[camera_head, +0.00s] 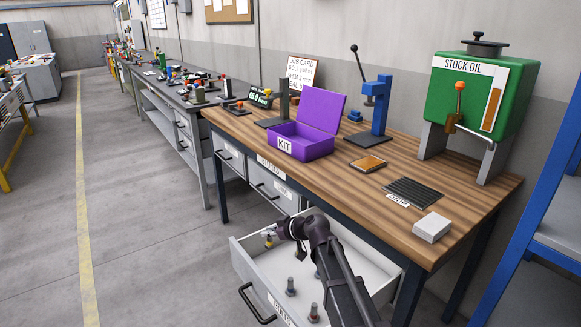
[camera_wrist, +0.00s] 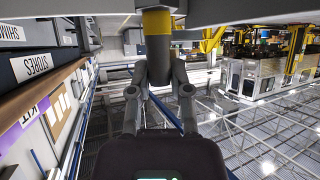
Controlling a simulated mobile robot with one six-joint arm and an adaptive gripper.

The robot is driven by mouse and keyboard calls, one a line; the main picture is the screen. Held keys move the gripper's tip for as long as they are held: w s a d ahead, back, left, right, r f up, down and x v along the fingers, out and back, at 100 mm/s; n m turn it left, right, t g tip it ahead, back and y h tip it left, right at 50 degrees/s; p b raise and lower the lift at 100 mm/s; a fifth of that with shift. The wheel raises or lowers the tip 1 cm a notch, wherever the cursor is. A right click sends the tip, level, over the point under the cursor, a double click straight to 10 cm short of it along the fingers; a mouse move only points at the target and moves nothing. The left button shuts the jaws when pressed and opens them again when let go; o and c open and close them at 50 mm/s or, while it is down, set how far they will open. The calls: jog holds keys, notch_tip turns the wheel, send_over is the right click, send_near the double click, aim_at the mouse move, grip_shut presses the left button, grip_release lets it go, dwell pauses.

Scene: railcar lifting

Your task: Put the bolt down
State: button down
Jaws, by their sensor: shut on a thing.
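My gripper (camera_head: 271,236) is low over the open drawer (camera_head: 345,240), near its left back corner. In the wrist view my gripper (camera_wrist: 159,82) has its fingers shut on a bolt (camera_wrist: 158,58), a grey shank with a yellow band. A small yellow patch of the bolt (camera_head: 268,243) shows at the fingers in the head view. Whether it touches the drawer cannot be told. Other grey bolts stand upright in the drawer, one at the front left (camera_head: 290,287) and one at the front (camera_head: 314,313). My arm hides part of the drawer.
The wooden bench (camera_head: 420,200) stands above the drawer. On it are a purple KIT box (camera_head: 305,142), a blue press (camera_head: 376,105), a dark ribbed mat (camera_head: 413,192), a white block (camera_head: 432,227) and the green STOCK OIL tank (camera_head: 480,90).

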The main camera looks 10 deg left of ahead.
notch_tip(320, 180, up, 36)
jog(key=p, duration=3.5)
jog(key=shift+r+p, duration=0.2)
jog(key=shift+p, duration=0.15)
jog(key=shift+s, duration=0.1)
